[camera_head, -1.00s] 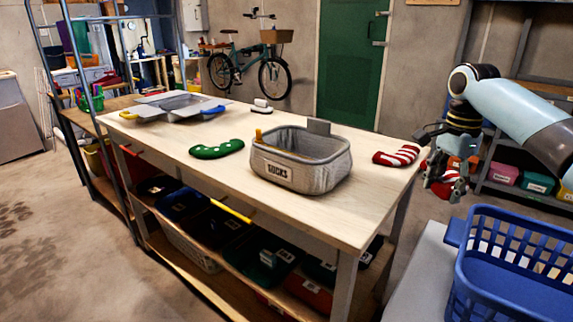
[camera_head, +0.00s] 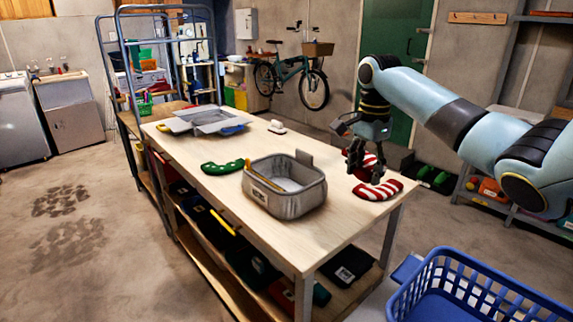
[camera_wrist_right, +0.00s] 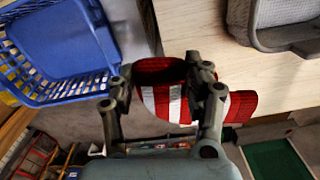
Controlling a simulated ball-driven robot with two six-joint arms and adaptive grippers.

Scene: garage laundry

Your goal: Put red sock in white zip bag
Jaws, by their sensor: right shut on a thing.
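My right gripper (camera_head: 372,172) is above the right end of the wooden table. It is shut on a red sock, seen between the fingers in the right wrist view (camera_wrist_right: 158,72); the fingers partly hide it. A red-and-white striped sock (camera_head: 378,190) lies on the table just below and beside the gripper. In the right wrist view the two overlap, so I cannot tell whether they touch. I cannot make out a white zip bag for sure. My left gripper is out of view.
A grey fabric basket (camera_head: 318,194) stands left of the gripper on the table (camera_head: 225,205). A green sock (camera_head: 222,168), a small white item (camera_head: 277,126) and a grey tray-like thing (camera_head: 205,122) lie further left. A blue laundry basket (camera_head: 470,290) is at front right.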

